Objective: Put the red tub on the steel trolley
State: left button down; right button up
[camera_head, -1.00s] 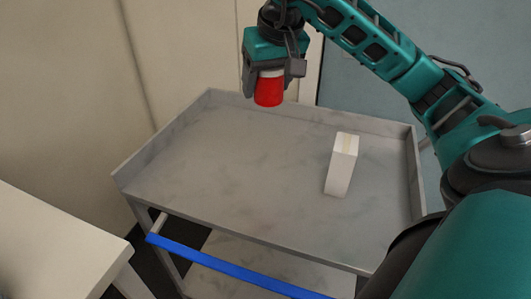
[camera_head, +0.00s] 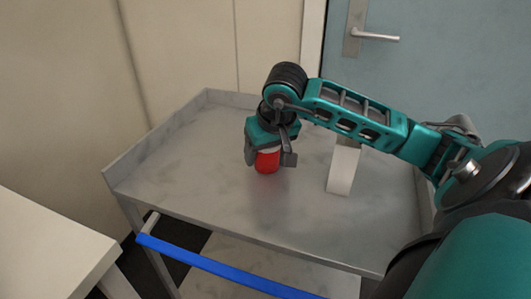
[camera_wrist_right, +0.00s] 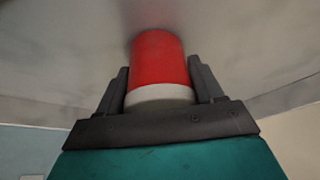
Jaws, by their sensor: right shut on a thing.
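The red tub (camera_head: 267,160) with a white lid is between the fingers of my right gripper (camera_head: 268,158), which is shut on it. In the head view it is over the middle of the steel trolley's top (camera_head: 200,170), red end down. The right wrist view shows the tub (camera_wrist_right: 158,65) upright in the grip, its white band (camera_wrist_right: 160,96) between the two dark fingers, with the grey trolley top close beyond it. I cannot tell whether the tub touches the surface. My left gripper is not in view.
A white box (camera_head: 342,172) stands on the trolley to the right of the tub, partly behind my right arm. The trolley has raised rims and a blue handle (camera_head: 220,268) in front. A white table (camera_head: 50,245) is at the left. The trolley's left part is clear.

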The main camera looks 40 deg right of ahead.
jog(key=o, duration=0.6)
jog(key=shift+f, duration=0.1)
jog(key=o, duration=0.5)
jog(key=shift+r, duration=0.25)
jog(key=p+v, duration=0.2)
jog(key=v, duration=0.9)
jog(key=shift+s+r, duration=0.25)
jog(key=shift+r, duration=0.1)
